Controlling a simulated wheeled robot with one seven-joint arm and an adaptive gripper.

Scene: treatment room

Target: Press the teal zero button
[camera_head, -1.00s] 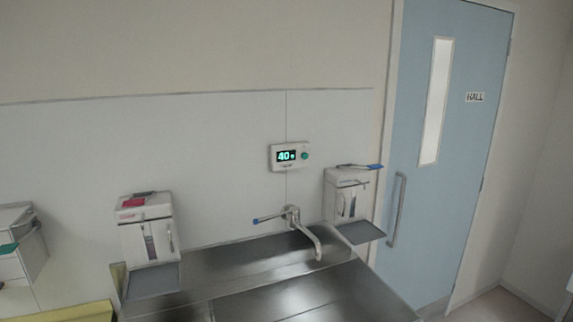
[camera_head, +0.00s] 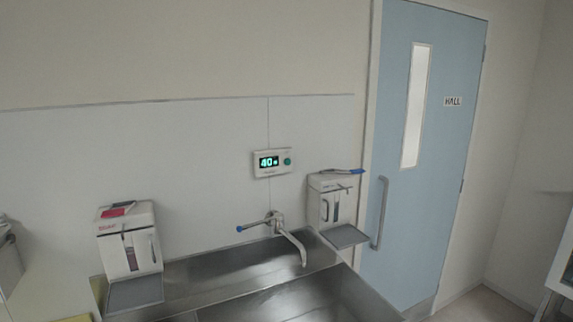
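A white wall panel (camera_head: 259,170) hangs on the wall above the sink in the head view. Its dark display shows 40 in glowing teal. A small round teal button (camera_head: 287,161) sits at the right of the display; I cannot read any label on it. My gripper is not in view.
A steel sink (camera_head: 290,298) with a tap (camera_head: 290,240) lies below the panel. A left dispenser (camera_head: 130,245) and a right dispenser (camera_head: 333,200) flank it. A blue door (camera_head: 425,140) marked HALL is at the right. A glass-fronted cabinet (camera_head: 562,262) shows at the right edge.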

